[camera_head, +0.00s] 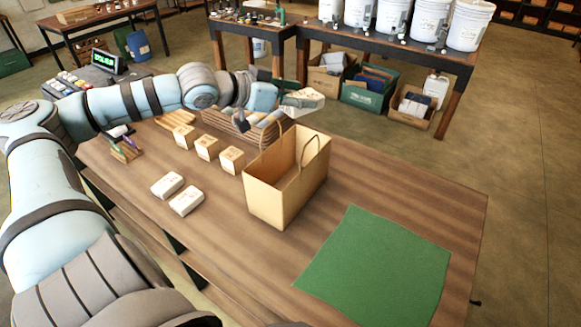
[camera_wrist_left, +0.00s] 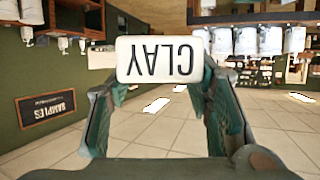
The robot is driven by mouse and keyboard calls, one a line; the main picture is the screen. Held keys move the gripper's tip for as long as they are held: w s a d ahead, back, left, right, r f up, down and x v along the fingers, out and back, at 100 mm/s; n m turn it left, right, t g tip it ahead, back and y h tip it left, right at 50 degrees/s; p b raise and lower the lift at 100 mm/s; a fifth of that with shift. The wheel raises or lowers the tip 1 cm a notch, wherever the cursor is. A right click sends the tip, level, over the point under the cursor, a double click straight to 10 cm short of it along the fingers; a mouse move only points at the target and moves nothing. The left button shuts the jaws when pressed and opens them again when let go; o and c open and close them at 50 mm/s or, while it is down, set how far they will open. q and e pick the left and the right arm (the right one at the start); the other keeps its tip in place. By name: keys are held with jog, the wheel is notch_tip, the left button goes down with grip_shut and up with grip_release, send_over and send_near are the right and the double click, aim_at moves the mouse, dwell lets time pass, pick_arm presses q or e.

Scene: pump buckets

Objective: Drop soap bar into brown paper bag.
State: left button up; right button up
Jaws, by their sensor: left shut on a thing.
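My left gripper (camera_head: 289,101) is shut on a white soap bar (camera_head: 306,99). The bar also shows in the left wrist view (camera_wrist_left: 161,59), marked "CLAY", with the lettering upside down, between the fingertips. The brown paper bag (camera_head: 272,203) stands upright and open on the wooden table (camera_head: 440,196), its handles raised. The gripper and the bar are in the air above and behind the bag in the head view, apart from it. The inside bottom of the bag is hidden. My right gripper is not in view.
A crate (camera_head: 229,131) of wrapped bars stands behind the bag. Several small boxes (camera_head: 206,147) and two white packages (camera_head: 186,201) lie left of it. A green mat (camera_head: 375,265) lies empty at right. White buckets (camera_head: 429,18) stand on a back table.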

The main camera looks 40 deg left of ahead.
pick_arm(q)
jog(key=a+f+n+y+b, duration=0.1)
jog(key=b, duration=0.1)
jog(key=a+f+n+y+b, duration=0.1)
jog(key=a, duration=0.1)
jog(key=a+f+n+y+b, duration=0.1)
jog(key=b, duration=0.1)
jog(key=shift+w+a+f+t+y+b, duration=0.15)
jog(key=shift+a+f+t+y+b, duration=0.15)
jog(key=shift+a+b, duration=0.1)
jog(key=o, duration=1.3)
jog(key=shift+r, duration=0.1)
jog(key=shift+o, duration=0.2)
notch_tip(320, 180, up, 10)
